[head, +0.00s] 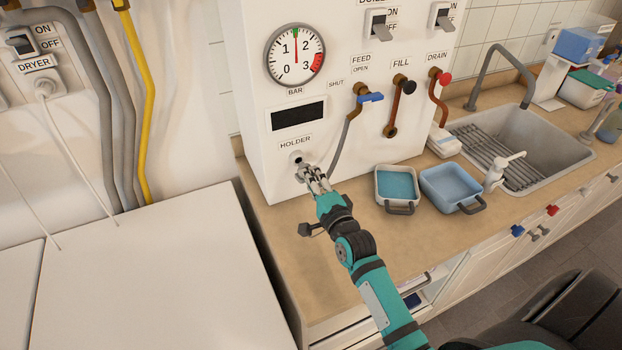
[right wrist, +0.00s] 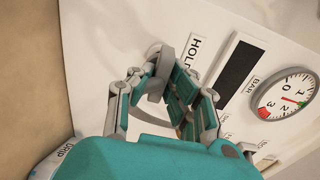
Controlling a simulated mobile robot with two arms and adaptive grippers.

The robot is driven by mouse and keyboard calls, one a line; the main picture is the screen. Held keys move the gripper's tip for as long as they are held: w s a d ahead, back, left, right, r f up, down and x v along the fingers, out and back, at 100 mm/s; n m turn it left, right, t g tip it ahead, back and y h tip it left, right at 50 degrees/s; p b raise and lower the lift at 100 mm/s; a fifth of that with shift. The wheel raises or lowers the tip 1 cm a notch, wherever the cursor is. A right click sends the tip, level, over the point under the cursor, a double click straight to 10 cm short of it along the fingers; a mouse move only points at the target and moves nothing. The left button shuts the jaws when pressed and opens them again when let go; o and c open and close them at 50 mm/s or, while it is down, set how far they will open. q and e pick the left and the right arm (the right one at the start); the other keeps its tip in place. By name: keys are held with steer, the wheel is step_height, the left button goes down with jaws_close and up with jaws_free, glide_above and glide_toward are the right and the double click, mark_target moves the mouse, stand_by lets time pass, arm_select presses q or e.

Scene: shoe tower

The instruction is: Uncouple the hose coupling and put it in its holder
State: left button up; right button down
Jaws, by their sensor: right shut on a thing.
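My right gripper (head: 313,178) is at the front of the white boiler panel, just below the HOLDER label. It is shut on the grey hose coupling (right wrist: 164,68), which shows between its fingers in the right wrist view. The coupling is at the mouth of the holder (head: 297,157); the fingers hide how far it is seated. The grey hose (head: 343,148) runs from the feed valve (head: 360,92) down to the gripper. The valve has a blue lever (head: 371,98) pointing right. My left gripper is not in view.
A pressure gauge (head: 295,54) and a dark display (head: 298,116) are above the holder. A teal-filled tray (head: 397,203) and a blue tray (head: 451,205) stand on the counter to the right, before the sink (head: 560,150). The counter (head: 272,240) left of my arm is mostly clear.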

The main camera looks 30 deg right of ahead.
stand_by(0.6)
steer(key=shift+p, duration=0.45)
stand_by(0.4)
steer(key=shift+w+d+b, duration=0.1)
steer(key=shift+w+b, duration=0.2)
steer(key=shift+w, duration=1.2)
steer(key=c, duration=1.2)
jaws_free()
steer(key=shift+s, duration=0.1)
steer(key=s, duration=1.1)
steer(key=shift+s+a, duration=0.35)
steer(key=shift+s, duration=0.05)
steer(key=shift+a, duration=0.1)
